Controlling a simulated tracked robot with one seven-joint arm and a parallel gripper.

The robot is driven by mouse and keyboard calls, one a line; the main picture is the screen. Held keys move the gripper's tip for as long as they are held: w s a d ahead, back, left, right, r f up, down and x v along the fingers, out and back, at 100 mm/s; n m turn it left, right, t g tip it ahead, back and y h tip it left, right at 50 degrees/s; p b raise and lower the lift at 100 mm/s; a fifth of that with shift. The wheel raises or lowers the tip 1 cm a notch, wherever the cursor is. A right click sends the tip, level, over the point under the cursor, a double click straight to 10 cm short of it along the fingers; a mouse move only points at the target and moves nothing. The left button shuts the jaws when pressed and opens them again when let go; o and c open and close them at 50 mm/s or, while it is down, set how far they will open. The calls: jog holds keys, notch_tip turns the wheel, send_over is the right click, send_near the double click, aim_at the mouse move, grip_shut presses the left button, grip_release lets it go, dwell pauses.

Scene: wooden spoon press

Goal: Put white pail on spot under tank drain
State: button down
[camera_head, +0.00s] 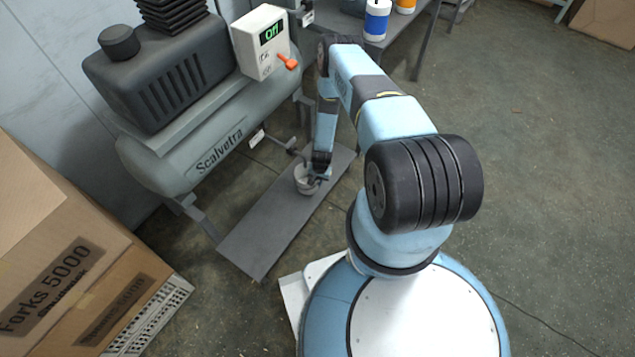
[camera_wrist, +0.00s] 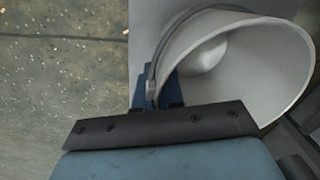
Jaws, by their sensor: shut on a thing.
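The white pail (camera_head: 303,184) is on or just above the grey board beneath the tank; I cannot tell if it touches. My gripper (camera_head: 318,174) is at the pail's right side. In the wrist view the pail (camera_wrist: 275,60) is open-topped and looks empty, and my gripper (camera_wrist: 160,92) is shut on its thin wire handle (camera_wrist: 153,66) beside the rim. The grey-green tank (camera_head: 190,150), marked Scalvetra, stands at the left. A small drain pipe (camera_head: 292,146) shows near its right end, close above the pail. No marked spot can be made out.
A control box (camera_head: 262,42) reading "Off" with an orange lever (camera_head: 287,62) sits above. Cardboard boxes (camera_head: 60,260) stand at the lower left. A workbench (camera_head: 402,24) is at the back. Open floor (camera_head: 540,150) lies right.

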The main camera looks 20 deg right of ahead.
jog(key=shift+w+a+f, duration=0.25)
jog(key=shift+w+a, duration=0.05)
jog(key=shift+w, duration=0.05)
jog(key=shift+f, duration=0.5)
jog(key=c, duration=1.3)
grip_release()
jog(key=shift+d, duration=0.1)
jog(key=shift+o, duration=0.2)
jog(key=r, duration=1.2)
jog(key=shift+s+d, duration=0.25)
jog(key=shift+d, duration=0.05)
